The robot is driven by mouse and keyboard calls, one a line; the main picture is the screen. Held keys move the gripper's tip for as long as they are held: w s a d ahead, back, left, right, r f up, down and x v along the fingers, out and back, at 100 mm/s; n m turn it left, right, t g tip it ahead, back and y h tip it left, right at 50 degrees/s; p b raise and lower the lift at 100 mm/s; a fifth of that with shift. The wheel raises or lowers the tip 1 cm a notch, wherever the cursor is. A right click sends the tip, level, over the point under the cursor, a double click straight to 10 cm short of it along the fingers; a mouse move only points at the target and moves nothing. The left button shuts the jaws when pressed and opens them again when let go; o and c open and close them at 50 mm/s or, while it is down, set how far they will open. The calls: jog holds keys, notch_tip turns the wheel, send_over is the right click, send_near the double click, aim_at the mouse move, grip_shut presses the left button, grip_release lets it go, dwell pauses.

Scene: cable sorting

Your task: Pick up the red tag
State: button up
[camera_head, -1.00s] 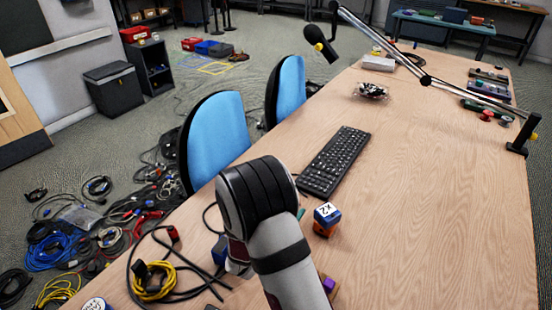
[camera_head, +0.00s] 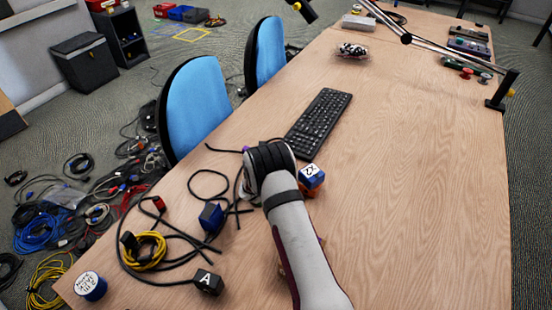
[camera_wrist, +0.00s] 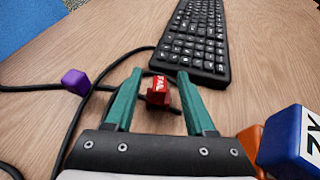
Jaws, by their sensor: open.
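The red tag (camera_wrist: 158,91) is a small red block with white lettering, on a black cable on the wooden table. In the wrist view it shows between the green fingers of my gripper (camera_wrist: 160,75), near their tips. The fingers are open, with a gap on both sides of the tag. I cannot tell how far above the table they are. In the head view my arm hides the tag and the fingers.
The keyboard (camera_head: 319,122) lies just beyond, also in the wrist view (camera_wrist: 195,40). A purple block (camera_wrist: 75,81) sits on a cable to the left. A blue-and-white cube (camera_head: 311,175) stands close on the right. Yellow coiled cable (camera_head: 148,250) lies left.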

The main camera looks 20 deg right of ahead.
grip_shut()
dwell(0.3)
